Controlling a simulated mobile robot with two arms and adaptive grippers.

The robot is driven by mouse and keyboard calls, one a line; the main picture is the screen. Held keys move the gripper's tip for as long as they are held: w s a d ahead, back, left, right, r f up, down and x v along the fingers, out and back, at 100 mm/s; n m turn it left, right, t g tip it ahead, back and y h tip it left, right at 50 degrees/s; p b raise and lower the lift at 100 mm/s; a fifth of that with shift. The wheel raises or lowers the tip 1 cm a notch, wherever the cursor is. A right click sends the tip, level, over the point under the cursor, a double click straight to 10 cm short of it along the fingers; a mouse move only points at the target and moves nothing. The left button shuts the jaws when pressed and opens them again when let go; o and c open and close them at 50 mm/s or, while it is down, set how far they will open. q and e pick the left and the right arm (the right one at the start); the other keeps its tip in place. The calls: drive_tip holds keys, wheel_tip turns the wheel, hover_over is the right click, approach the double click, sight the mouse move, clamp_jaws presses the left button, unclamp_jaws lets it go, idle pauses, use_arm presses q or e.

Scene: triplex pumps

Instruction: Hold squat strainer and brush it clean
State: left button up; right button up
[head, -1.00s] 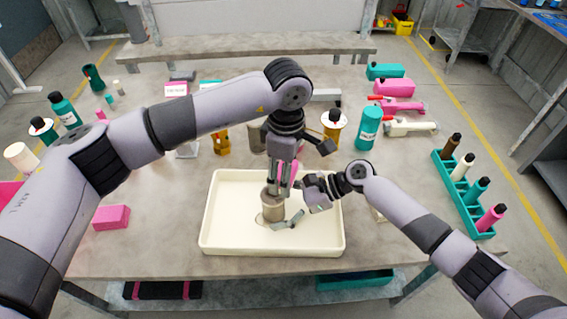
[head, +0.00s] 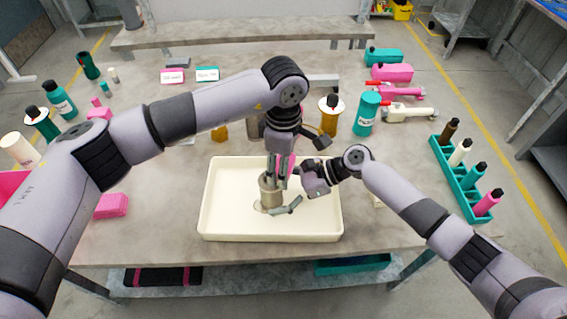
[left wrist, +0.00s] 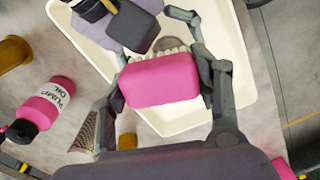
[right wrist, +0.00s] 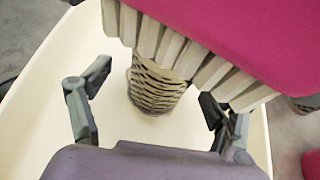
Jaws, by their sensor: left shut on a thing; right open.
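The squat strainer (head: 271,191), a short grey-brown mesh cylinder, stands in the cream tray (head: 215,215). Its ribbed mesh side shows in the right wrist view (right wrist: 158,90). My left gripper (head: 277,168) points down over the tray and is shut on a pink brush (left wrist: 160,80), with pale bristles (right wrist: 180,50) facing the strainer. The brush is just above or against the strainer's top; I cannot tell if they touch. My right gripper (right wrist: 150,115) is open, its fingers spread on either side of the strainer, with no visible contact.
A taller mesh strainer (left wrist: 85,132) and a pink pump oil bottle (left wrist: 45,105) stand behind the tray. A teal bottle (head: 366,113) is at back right. A teal rack of bottles (head: 458,180) lines the right edge. A pink block (head: 111,205) lies left of the tray.

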use_arm(q)
drive_tip(key=shift+f, duration=0.95)
drive_tip(key=shift+a, duration=0.15)
drive_tip(key=shift+w+a+r, duration=0.15)
drive_tip(key=shift+a, duration=1.3)
drive_tip(key=shift+s+d, duration=0.2)
drive_tip(key=shift+d, duration=1.4)
drive_tip(key=shift+a, duration=1.4)
drive_tip(key=shift+d, duration=1.45)
